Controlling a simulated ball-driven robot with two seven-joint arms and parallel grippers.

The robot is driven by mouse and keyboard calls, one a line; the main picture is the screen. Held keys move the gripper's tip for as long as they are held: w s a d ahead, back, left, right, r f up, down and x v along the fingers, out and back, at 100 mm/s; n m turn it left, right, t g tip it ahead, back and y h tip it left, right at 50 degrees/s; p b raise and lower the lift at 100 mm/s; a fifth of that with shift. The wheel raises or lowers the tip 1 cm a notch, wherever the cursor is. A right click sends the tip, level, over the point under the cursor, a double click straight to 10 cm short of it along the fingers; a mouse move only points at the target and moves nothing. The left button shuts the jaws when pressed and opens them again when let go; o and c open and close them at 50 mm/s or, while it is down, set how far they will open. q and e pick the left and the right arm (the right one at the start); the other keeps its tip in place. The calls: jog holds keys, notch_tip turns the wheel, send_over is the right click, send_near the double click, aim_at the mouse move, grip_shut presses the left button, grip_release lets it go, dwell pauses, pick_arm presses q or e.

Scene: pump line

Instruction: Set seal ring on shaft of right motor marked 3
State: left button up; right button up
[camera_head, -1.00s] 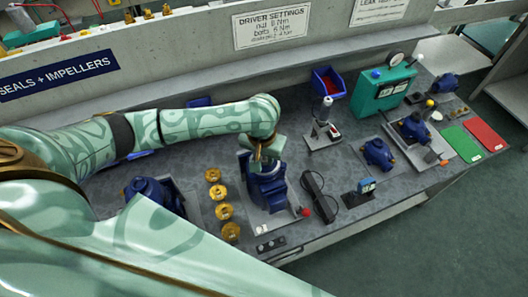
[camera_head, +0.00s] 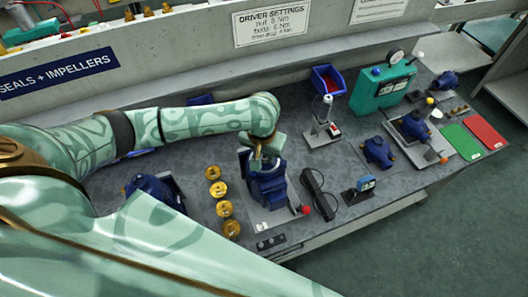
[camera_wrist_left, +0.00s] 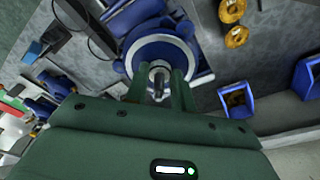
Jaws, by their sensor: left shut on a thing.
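A blue motor (camera_head: 268,190) stands on a grey plate beneath my left gripper (camera_head: 258,163); any number on it is unreadable. In the left wrist view, the motor's pale round face (camera_wrist_left: 190,57) lies just past the fingertips of my left gripper (camera_wrist_left: 160,82). The fingers are shut on a small metallic ring-like part (camera_wrist_left: 158,72), which looks like the seal ring. It lines up with the middle of the motor face. I cannot tell whether it is around the shaft or just above it. My right gripper is out of view.
Several brass impellers (camera_head: 225,208) lie left of the motor, with another blue motor (camera_head: 150,192) beyond. A red-knobbed lever (camera_head: 304,210) and dark handle-like part (camera_head: 314,186) are close on the right. A blue bin (camera_head: 328,80) and green tester (camera_head: 383,88) stand farther back.

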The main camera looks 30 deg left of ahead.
pick_arm(q)
jog(key=shift+f, duration=0.1)
dwell(0.4)
jog(key=o, duration=1.5)
notch_tip(320, 180, up, 2)
jog(key=p, duration=0.3)
notch_tip(320, 180, up, 7)
jog(key=p, duration=1.1)
